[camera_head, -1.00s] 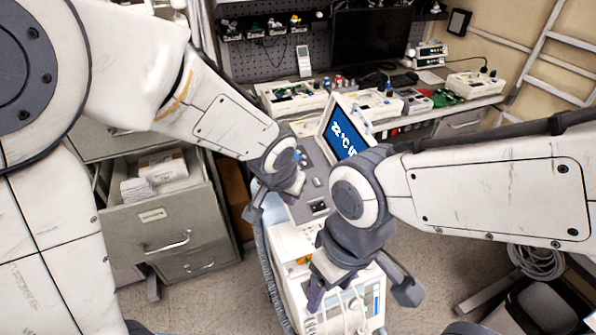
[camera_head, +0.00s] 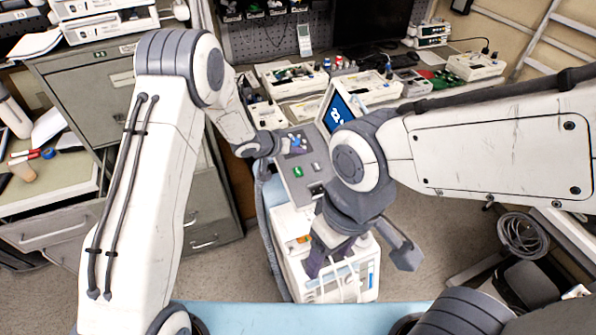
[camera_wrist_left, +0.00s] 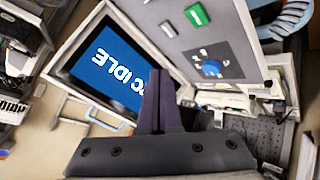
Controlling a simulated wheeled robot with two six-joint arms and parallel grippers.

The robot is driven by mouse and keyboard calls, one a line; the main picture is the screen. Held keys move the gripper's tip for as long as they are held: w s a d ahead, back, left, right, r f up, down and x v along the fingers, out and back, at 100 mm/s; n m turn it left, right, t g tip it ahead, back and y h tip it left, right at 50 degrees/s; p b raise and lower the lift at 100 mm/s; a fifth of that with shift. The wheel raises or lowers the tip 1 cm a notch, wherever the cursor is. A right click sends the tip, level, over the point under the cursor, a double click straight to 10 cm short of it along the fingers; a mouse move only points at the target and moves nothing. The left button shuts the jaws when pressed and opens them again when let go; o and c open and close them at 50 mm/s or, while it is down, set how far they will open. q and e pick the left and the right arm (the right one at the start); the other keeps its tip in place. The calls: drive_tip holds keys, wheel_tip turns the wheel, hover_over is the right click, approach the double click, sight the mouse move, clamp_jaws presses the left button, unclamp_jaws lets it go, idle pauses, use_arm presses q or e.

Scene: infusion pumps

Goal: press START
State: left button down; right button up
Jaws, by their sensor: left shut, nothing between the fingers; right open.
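A medical device with a grey control panel stands in the middle of the head view. The panel carries a green button (camera_head: 297,172), a pale grey button and a blue knob (camera_head: 295,142). In the left wrist view the green button (camera_wrist_left: 197,14) is at the top, with the blue knob (camera_wrist_left: 211,68) below it; the button's lettering is not legible. The tilted screen (camera_wrist_left: 108,60) reads "IDLE". My left gripper (camera_wrist_left: 160,92) is shut and empty, apart from the green button in the picture. My right gripper (camera_head: 330,256) is open, pointing down over the device's lower front.
A workbench with a monitor (camera_head: 370,38) and several instruments lies behind the device. Grey drawer cabinets (camera_head: 95,85) stand at the left. A coiled cable (camera_head: 522,236) is at the right. My right arm covers part of the screen in the head view.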

use_arm(q)
drive_tip(key=shift+f, duration=0.15)
drive_tip(key=b, duration=0.6)
hover_over(296, 176)
wheel_tip(296, 176, down, 8)
drive_tip(key=shift+d+r, duration=0.1)
drive_tip(key=shift+r, duration=0.1)
drive_tip(key=shift+w+f+b, duration=0.1)
drive_tip(key=shift+f+b, duration=0.25)
drive_tip(key=shift+f, duration=0.05)
idle(1.1)
drive_tip(key=shift+f, duration=0.4)
drive_tip(key=shift+w+f, duration=0.1)
drive_tip(key=shift+f, duration=0.25)
idle(0.7)
drive_tip(key=shift+r, duration=0.1)
drive_tip(key=shift+s+r+p, duration=0.2)
drive_tip(key=shift+r+p, duration=0.5)
drive_tip(key=shift+p, duration=0.1)
drive_tip(key=shift+r, duration=0.1)
